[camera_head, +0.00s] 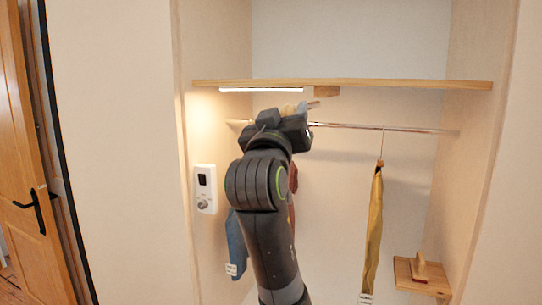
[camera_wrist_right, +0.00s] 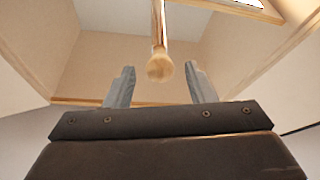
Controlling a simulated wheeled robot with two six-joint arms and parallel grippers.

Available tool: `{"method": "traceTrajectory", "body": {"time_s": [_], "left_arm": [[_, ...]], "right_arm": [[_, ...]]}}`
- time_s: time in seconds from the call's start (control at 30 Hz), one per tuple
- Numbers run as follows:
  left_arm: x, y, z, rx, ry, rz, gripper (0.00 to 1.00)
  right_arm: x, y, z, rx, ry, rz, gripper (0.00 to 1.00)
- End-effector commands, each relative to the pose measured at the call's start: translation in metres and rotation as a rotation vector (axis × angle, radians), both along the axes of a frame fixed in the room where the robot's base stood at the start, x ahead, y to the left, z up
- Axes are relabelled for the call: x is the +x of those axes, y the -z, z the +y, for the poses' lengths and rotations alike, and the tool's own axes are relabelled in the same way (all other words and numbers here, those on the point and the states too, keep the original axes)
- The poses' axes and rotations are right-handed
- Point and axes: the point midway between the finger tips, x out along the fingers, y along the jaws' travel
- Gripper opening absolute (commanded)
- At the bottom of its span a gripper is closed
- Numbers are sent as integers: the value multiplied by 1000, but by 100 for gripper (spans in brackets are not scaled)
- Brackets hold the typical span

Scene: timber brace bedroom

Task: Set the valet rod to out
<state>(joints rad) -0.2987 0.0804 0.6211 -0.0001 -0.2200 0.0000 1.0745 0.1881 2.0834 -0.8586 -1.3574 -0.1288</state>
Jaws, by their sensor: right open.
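The valet rod (camera_wrist_right: 159,65) shows in the right wrist view as a pale wooden rod with a rounded end that points toward my right gripper (camera_wrist_right: 158,82). Its end lies between the two grey fingertips, with a gap on each side. The gripper is open. In the head view the right gripper (camera_head: 308,106) is raised just under the shelf, close to the small wooden block (camera_head: 327,91) on the shelf's underside. There the gripper hides most of the rod. My left gripper is not in view.
A wooden shelf (camera_head: 400,84) with a light strip (camera_head: 262,89) spans the alcove. Below it runs a metal rail (camera_head: 400,129) with a yellow garment (camera_head: 374,230) and a blue one (camera_head: 236,245). A white wall unit (camera_head: 206,188) is at left, a wooden board (camera_head: 408,276) at lower right.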

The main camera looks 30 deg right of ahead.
Motion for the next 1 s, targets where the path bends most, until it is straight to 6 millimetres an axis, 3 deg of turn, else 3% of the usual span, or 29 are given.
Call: {"method": "traceTrajectory", "body": {"time_s": [0.1,0.6,1.0], "left_arm": [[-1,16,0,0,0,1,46],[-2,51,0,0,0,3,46],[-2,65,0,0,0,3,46]], "right_arm": [[-16,14,17,4,-8,-2,50],[-70,43,68,2,-6,0,50],[-93,52,89,0,-1,0,50]]}}
